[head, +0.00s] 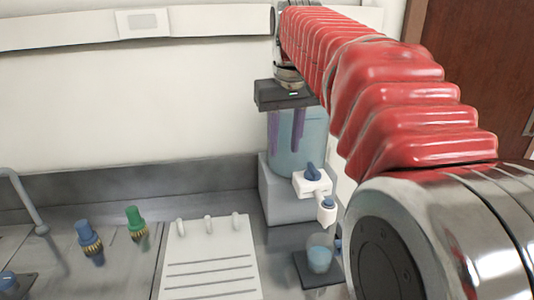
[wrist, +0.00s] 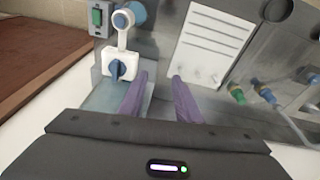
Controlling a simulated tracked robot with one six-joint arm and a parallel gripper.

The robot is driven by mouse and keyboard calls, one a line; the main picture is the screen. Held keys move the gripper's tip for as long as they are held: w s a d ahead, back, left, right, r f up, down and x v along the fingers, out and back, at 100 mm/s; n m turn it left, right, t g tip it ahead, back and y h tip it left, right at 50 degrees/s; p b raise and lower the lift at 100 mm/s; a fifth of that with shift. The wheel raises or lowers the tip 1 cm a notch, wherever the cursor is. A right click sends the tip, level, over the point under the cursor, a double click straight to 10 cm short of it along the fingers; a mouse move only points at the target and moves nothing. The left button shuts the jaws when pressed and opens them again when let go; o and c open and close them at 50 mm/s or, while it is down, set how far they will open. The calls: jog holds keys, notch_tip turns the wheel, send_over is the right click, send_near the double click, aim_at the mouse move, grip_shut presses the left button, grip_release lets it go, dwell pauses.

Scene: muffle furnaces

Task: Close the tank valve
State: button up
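The tank (head: 316,140) is a translucent light-blue vessel on a grey block. Its white valve (head: 318,186) juts from the front with a blue handle (head: 312,172) on top and a spout pointing down. In the wrist view the blue handle (wrist: 117,70) lies roughly in line with the spout arm. My gripper (head: 286,128) has two purple fingers pointing down, seen against the tank in the head view. In the wrist view my gripper (wrist: 160,82) is open and empty, with the valve to the left of the fingers. The fingers are apart from the handle.
A beaker (head: 320,258) with light-blue liquid stands below the spout on a dark plate. A white ridged panel (head: 208,262) lies left of the tank. Blue (head: 88,236) and green (head: 136,222) taps stand farther left, near a bent faucet (head: 24,200). A wall is behind.

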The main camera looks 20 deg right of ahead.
jog(key=w+d+r+g, duration=0.1)
jog(key=w+d+r, duration=0.1)
jog(key=w+d, duration=0.35)
jog(key=m+g, duration=0.1)
send_over(313, 168)
jog(key=shift+w+d+f+y, duration=0.1)
jog(key=shift+f+y, duration=0.2)
jog(key=shift+f, duration=0.05)
jog(key=shift+f, duration=0.15)
jog(key=shift+f, duration=6.75)
jog(key=shift+c, duration=0.5)
grip_shut()
